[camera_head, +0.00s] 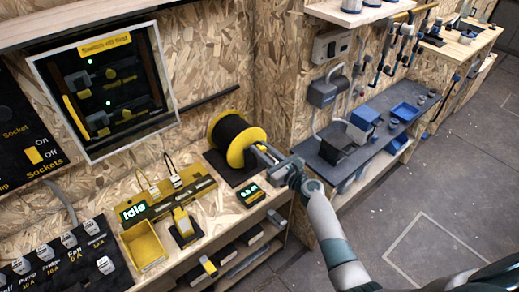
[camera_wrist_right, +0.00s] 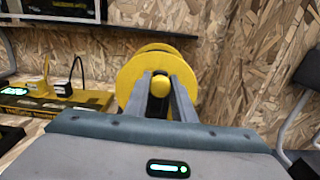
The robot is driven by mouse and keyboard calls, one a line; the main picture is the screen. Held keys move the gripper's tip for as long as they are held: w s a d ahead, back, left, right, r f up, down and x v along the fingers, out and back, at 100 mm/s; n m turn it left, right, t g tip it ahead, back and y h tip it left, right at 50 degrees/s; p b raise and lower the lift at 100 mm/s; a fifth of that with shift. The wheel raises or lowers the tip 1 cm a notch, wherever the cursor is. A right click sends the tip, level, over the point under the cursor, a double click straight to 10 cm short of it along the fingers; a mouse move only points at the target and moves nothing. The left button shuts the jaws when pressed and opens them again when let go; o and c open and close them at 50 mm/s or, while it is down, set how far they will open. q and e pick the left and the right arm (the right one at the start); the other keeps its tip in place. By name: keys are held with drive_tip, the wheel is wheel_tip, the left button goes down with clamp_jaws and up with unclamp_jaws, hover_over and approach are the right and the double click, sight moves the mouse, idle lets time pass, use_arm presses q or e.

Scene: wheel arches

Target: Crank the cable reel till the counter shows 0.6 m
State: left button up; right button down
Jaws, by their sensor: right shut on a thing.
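The cable reel (camera_head: 237,140) has yellow flanges and dark cable, and stands on a dark base at the right end of the wooden bench. In the right wrist view, its yellow flange (camera_wrist_right: 128,82) faces me. My right gripper (camera_head: 264,152) is at the reel's near side, shut on the yellow crank knob (camera_wrist_right: 160,87), which shows between its fingers. The fingers hide part of the crank. The counter (camera_head: 250,194), a small dark box with green digits, sits on the bench in front of the reel; its digits are too small to read surely. My left gripper is out of view.
A yellow-and-black board with a display reading "Idle" (camera_head: 133,211) lies left of the reel. A yellow tray (camera_head: 144,247) and a small yellow-black device (camera_head: 184,227) stand nearer. A framed panel (camera_head: 106,90) hangs on the wall. A dark shelf (camera_head: 372,133) stands right.

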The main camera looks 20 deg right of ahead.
drive_tip(key=shift+d+f+m, duration=0.1)
drive_tip(key=shift+d+m, duration=0.1)
drive_tip(key=shift+m, duration=0.1)
drive_tip(key=c, duration=1.5)
unclamp_jaws()
drive_tip(key=shift+b+v, duration=1.35)
drive_tip(key=shift+v, duration=7.35)
